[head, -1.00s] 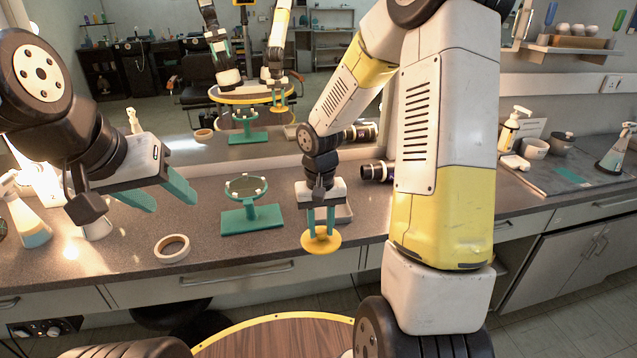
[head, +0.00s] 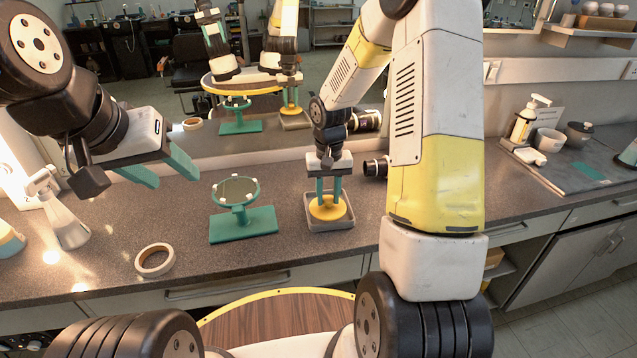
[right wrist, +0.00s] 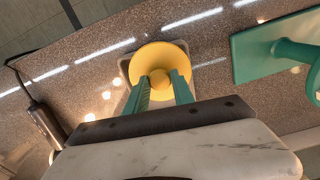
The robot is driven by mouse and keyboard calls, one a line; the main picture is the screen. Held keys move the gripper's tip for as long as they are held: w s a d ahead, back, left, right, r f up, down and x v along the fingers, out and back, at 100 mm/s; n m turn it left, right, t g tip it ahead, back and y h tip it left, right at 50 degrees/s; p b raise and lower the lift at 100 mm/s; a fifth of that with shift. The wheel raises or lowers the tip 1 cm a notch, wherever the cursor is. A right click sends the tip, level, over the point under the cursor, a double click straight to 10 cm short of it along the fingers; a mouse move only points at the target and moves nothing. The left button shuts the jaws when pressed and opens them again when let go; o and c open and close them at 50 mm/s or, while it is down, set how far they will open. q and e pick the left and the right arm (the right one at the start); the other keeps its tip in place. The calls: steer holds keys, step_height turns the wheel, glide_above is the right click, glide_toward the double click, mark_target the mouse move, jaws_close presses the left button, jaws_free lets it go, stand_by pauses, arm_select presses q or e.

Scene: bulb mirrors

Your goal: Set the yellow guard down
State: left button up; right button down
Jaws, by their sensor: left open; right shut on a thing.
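The yellow guard (head: 328,208) is a round disc with a central knob. My right gripper (head: 328,195) is shut on its knob, and the disc is over or in a shallow grey tray (head: 343,224) on the counter. In the right wrist view the guard (right wrist: 146,56) sits between the green fingers (right wrist: 160,88), with the tray's rim (right wrist: 123,68) showing around its edge. I cannot tell whether the guard touches the tray floor. My left gripper (head: 166,170) is open and empty above the counter's left part.
A green stand with a round mirror (head: 236,190) stands left of the tray. A tape roll (head: 155,260) lies near the counter's front edge. A dark cylinder (head: 376,167) lies right of the tray. A spray bottle (head: 62,215) stands at left. The wall mirror (head: 150,70) is behind.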

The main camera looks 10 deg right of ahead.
mark_target(328, 198)
steer(key=w, duration=0.1)
steer(key=w+d, duration=0.1)
steer(key=w, duration=0.1)
steer(key=shift+w+f, duration=0.15)
steer(key=shift+w, duration=0.05)
steer(key=shift+f, duration=1.75)
steer(key=shift+f, duration=0.1)
steer(key=c, duration=1.1)
jaws_free()
